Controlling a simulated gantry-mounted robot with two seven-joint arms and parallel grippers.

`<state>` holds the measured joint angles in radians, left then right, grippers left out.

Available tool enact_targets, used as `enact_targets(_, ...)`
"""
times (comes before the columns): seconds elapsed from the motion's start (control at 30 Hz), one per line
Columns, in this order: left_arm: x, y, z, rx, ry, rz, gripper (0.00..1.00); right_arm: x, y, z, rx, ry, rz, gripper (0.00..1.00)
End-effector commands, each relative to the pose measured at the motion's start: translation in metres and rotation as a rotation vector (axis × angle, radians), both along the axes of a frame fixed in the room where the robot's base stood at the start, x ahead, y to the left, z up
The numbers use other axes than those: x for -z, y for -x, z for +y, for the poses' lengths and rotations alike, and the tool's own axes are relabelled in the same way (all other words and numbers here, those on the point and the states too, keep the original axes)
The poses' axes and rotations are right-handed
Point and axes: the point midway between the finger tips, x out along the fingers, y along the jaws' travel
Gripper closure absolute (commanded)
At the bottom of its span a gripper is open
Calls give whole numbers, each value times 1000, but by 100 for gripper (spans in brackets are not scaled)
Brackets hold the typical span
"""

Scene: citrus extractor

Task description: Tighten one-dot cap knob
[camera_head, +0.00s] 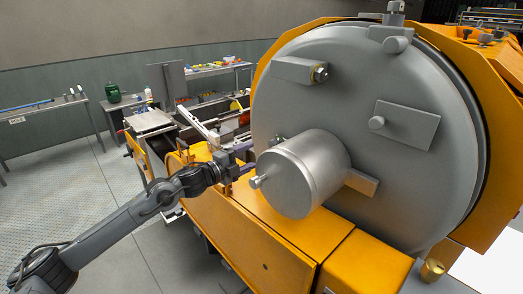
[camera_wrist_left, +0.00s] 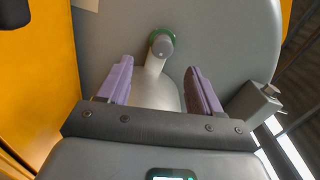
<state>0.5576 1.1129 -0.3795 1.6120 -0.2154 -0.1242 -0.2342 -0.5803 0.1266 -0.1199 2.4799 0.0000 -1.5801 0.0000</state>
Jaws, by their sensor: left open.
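A large grey round cover (camera_head: 345,75) carries several knobs and blocks. A silver cylinder (camera_head: 312,175) sticks out of it, with a small knob (camera_head: 257,181) on its front. In the left wrist view, a grey cap knob with a green ring (camera_wrist_left: 161,46) sits on a grey surface, beyond my fingertips and roughly between them. I cannot make out a dot on it. My left gripper (camera_head: 242,158) is at the left of the cylinder, near the cover's edge. Its purple fingers (camera_wrist_left: 157,75) are apart, with no knob between them. My right gripper is not in view.
The orange machine body (camera_head: 265,235) lies below the cylinder. Tables (camera_head: 60,104) stand along the back wall. The floor at left is clear.

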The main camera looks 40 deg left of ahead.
Motion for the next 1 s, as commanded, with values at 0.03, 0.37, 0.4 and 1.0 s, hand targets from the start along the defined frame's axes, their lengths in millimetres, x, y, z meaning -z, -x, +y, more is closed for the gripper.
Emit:
enact_targets(0.03, 4, 0, 1, -7, 68, 32, 35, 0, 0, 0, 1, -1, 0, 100)
enact_targets(0.37, -14, -2, -5, -36, 936, 204, 35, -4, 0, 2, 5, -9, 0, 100)
enact_targets(0.4, -15, -1, -4, -33, 1015, 212, 35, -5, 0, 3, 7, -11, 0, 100)
enact_targets(1.0, -7, -35, -12, -3, 1228, 200, 35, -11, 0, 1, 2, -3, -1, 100)
